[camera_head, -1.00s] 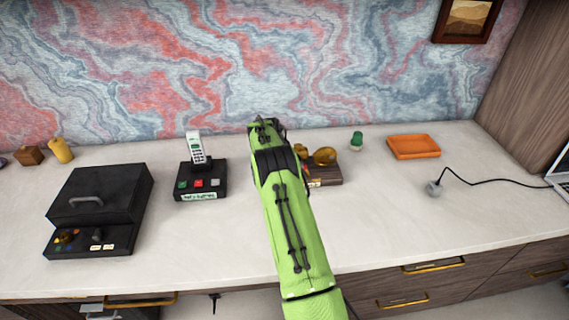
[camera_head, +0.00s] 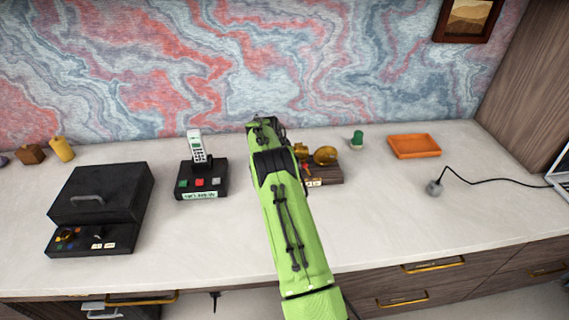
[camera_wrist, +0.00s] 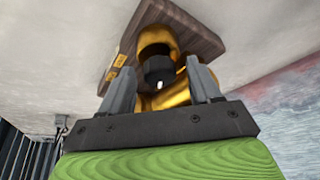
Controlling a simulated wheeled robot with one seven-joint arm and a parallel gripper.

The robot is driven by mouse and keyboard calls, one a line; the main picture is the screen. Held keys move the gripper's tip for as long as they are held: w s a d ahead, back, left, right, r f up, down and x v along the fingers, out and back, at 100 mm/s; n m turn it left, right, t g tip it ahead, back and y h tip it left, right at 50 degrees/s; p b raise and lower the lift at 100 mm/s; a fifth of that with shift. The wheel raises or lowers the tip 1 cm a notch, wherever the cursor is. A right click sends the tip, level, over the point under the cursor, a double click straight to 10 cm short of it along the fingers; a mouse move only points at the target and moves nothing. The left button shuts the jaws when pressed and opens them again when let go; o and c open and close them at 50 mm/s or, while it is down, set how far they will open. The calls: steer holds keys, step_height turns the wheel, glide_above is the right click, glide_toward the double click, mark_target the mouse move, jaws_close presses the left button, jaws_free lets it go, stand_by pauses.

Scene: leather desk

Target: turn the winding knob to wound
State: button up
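A brass device on a dark wooden base (camera_head: 325,178) stands on the desk just right of my gripper (camera_head: 265,124) in the head view, partly hidden by my arm. In the wrist view, its golden curved body (camera_wrist: 170,98) rises from the wooden base (camera_wrist: 190,30). A black round knob (camera_wrist: 157,70) with a small white mark faces the camera. My gripper (camera_wrist: 160,80) is open, one finger on each side of the knob. Gaps show between the fingers and the knob. I cannot tell how deep the fingertips reach.
A black box (camera_head: 100,195) is farther left. An orange tray (camera_head: 414,146), a small cactus (camera_head: 357,138) and a grey corded object (camera_head: 433,188) are to the right. The front desk is clear.

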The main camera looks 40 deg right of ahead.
steer(key=shift+r, duration=0.1)
steer(key=p+v, duration=0.2)
steer(key=v, duration=1.3)
steer(key=shift+r, duration=0.3)
